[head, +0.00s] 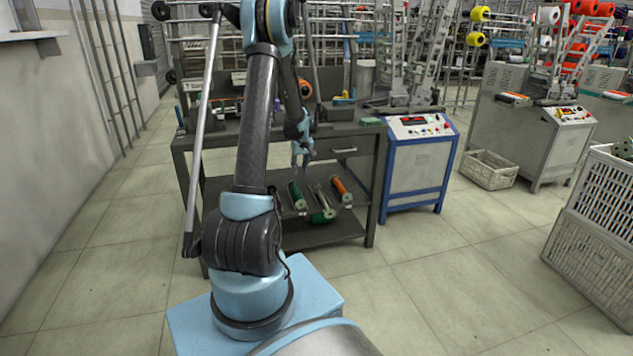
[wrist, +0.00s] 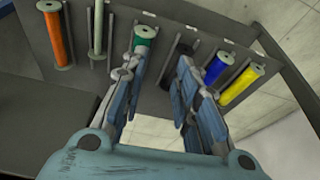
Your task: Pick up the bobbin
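Several bobbins stand in a row on a grey rack (wrist: 215,35) in the wrist view: orange (wrist: 56,35), pale grey (wrist: 97,30), green (wrist: 145,35), a dark one, blue (wrist: 217,68) and yellow (wrist: 243,83). My gripper (wrist: 158,72) is open, with nothing seen between its fingers. The left finger partly covers the green bobbin and the right finger partly covers the dark one; I cannot tell whether they touch. In the head view, my gripper (head: 302,158) hangs at the workbench front, above green (head: 296,195) and orange (head: 341,189) bobbins.
The dark workbench (head: 345,131) has a drawer and a cluttered top. A blue-framed control cabinet (head: 417,170) stands at its right. A wire basket (head: 489,170) and white crates (head: 592,265) are further right. The floor in front is clear.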

